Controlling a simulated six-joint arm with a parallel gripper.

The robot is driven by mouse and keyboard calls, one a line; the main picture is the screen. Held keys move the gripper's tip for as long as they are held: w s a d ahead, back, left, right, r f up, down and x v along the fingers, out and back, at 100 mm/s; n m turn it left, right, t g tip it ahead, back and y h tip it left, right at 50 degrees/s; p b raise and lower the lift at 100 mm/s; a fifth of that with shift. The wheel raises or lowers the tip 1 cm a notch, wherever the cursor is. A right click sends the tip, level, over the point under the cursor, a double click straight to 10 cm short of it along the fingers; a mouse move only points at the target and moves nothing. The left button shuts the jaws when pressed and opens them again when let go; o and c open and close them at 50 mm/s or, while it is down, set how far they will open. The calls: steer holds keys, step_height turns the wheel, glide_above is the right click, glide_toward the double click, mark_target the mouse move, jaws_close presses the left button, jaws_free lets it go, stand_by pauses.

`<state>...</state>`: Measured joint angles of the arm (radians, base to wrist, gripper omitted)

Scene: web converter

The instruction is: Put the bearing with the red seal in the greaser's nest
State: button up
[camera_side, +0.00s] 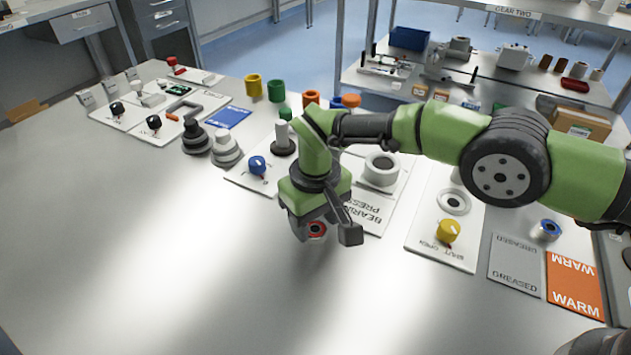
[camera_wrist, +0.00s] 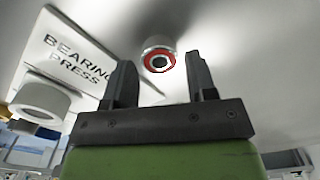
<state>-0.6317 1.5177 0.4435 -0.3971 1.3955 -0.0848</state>
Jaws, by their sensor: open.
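The bearing with the red seal (camera_side: 317,229) lies on the bare table in front of the bearing press plate; it also shows in the wrist view (camera_wrist: 158,62). My gripper (camera_side: 325,235) is open right over it, pointing down. In the wrist view the bearing appears between and just beyond the two fingertips (camera_wrist: 161,75), with no visible contact. I cannot tell how far down the fingers reach. A white plate with a pale ring-shaped nest (camera_side: 454,202) and a yellow knob (camera_side: 447,231), marked shut and open, stands to the right; no greaser label is readable.
The bearing press (camera_side: 381,169) stands just behind my gripper. A blue-ringed bearing (camera_side: 548,230) sits at the right, near the grey greased mat (camera_side: 515,263) and orange warm mat (camera_side: 573,284). A blue knob (camera_side: 257,165) is to the left. The front table is clear.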

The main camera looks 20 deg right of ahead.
mark_target(316, 228)
steer(key=d+r+m+t+y, duration=0.1)
steer(key=d+r, duration=0.3)
steer(key=r, duration=0.7)
steer(key=d+r+m, duration=0.1)
steer(key=d+r, duration=0.2)
steer(key=r, duration=0.9)
steer(key=s+d+r+m+t+y, duration=0.1)
steer(key=s+d+r+t, duration=0.1)
steer(key=s+d+r, duration=0.45)
steer(key=s+d+m+t, duration=0.3)
steer(key=s+d, duration=0.7)
steer(key=s, duration=0.5)
steer(key=shift+d+r+m+t, duration=0.25)
steer(key=shift+m+t, duration=0.15)
steer(key=shift+m, duration=0.3)
steer(key=shift+o, duration=0.2)
steer(key=shift+s+d+f, duration=0.1)
steer(key=shift+s+f, duration=0.3)
steer(key=shift+s, duration=0.05)
steer(key=shift+w, duration=0.1)
